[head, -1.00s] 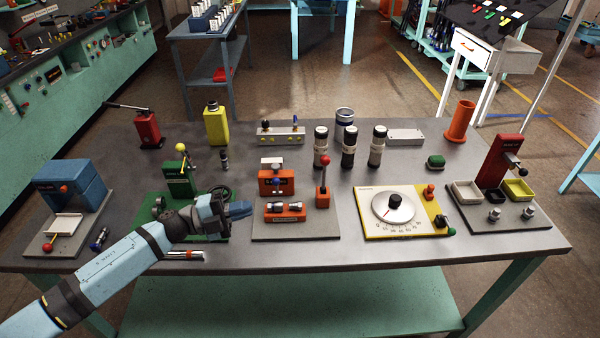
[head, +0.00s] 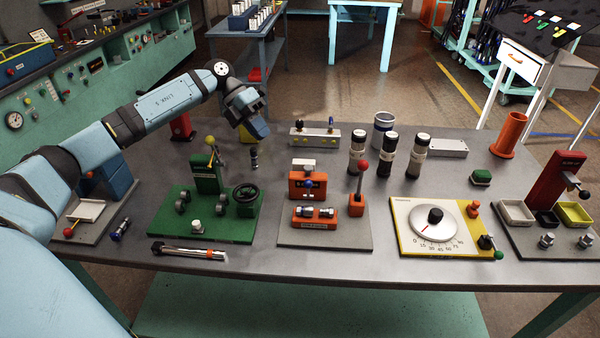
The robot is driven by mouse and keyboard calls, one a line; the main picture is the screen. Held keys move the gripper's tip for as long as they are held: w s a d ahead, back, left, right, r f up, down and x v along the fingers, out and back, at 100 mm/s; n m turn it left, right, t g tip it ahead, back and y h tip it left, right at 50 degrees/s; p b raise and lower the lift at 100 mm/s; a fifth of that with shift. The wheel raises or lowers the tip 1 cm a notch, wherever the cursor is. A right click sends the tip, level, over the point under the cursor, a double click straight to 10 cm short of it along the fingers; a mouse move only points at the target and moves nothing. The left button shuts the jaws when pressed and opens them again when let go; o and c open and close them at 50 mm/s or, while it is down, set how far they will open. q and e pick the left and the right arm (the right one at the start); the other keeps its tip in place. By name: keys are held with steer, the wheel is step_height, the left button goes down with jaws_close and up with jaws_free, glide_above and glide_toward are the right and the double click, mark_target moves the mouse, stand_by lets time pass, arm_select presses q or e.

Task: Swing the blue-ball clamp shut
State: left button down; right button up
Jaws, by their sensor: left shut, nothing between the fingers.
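The blue-ball clamp (head: 298,188) is an orange block on a grey base plate (head: 330,238), right of centre. How far the clamp's arm is swung is too small to tell. In front of it a dark and silver fitting (head: 316,211) lies across an orange cradle (head: 318,222). My left gripper (head: 256,130) is shut and empty. It is raised over the table's far left part, behind and left of the clamp and apart from it. My right gripper is out of view.
A red-ball lever (head: 358,190) stands right of the clamp on the same plate. Left is a green fixture (head: 205,205) with a yellow-ball lever and handwheel. A torque wrench (head: 188,251) lies in front. Black cylinders (head: 388,155) stand behind right; a dial board (head: 440,225) is right.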

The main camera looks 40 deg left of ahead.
arm_select(q)
steer(key=shift+d+f, duration=0.1)
steer(key=d+r+p+x, duration=0.1)
steer(key=p+x, duration=0.1)
steer(key=x, duration=1.1)
steer(key=shift+d+p, duration=0.25)
steer(key=shift+p, duration=0.05)
